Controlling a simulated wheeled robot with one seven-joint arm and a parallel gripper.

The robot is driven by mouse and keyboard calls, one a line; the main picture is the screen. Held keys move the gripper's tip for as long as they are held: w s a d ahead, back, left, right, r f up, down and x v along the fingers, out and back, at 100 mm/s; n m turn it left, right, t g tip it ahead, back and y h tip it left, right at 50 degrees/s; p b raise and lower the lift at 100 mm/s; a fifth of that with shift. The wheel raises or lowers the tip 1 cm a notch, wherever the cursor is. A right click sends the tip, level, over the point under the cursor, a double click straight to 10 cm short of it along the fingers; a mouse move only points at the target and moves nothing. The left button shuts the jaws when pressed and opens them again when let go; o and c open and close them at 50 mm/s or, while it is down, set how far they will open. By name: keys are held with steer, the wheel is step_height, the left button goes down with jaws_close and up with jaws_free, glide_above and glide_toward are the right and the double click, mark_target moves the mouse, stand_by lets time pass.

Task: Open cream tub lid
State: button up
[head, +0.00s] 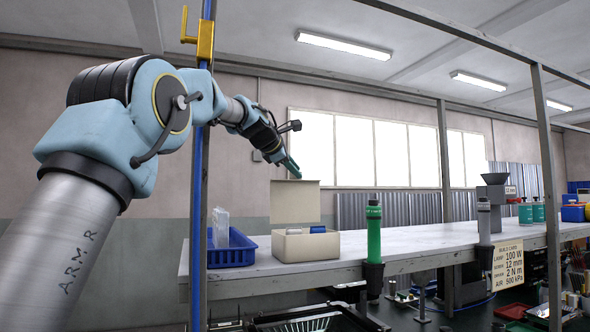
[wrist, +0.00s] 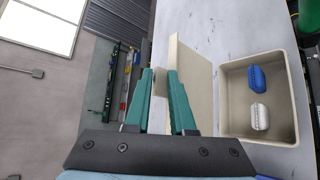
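The cream tub (head: 300,248) stands on the workbench with its lid (head: 295,203) standing upright at the back. In the wrist view the tub (wrist: 226,90) is at the right, its inside exposed, and the lid (wrist: 196,85) rises along its left side. A blue piece (wrist: 258,78) and a white piece (wrist: 260,116) lie inside. My gripper (head: 296,174) is at the lid's upper edge. In the wrist view its green fingers (wrist: 160,72) are apart, with a small cream part showing in the gap. Whether they grip it is unclear.
A blue bin (head: 231,252) with clear bags stands left of the tub. A green cylindrical tool (head: 374,232) hangs at the bench's front edge, right of the tub. The bench top (head: 420,236) between it and the grey tool (head: 484,222) is mostly clear.

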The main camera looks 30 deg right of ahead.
steer(key=shift+o, duration=1.1)
steer(key=shift+w+a+f, duration=0.15)
steer(key=shift+w+f, duration=0.1)
steer(key=shift+f, duration=0.55)
step_height(320, 180, up, 12)
steer(key=shift+s+f, duration=0.2)
steer(key=shift+f, duration=0.05)
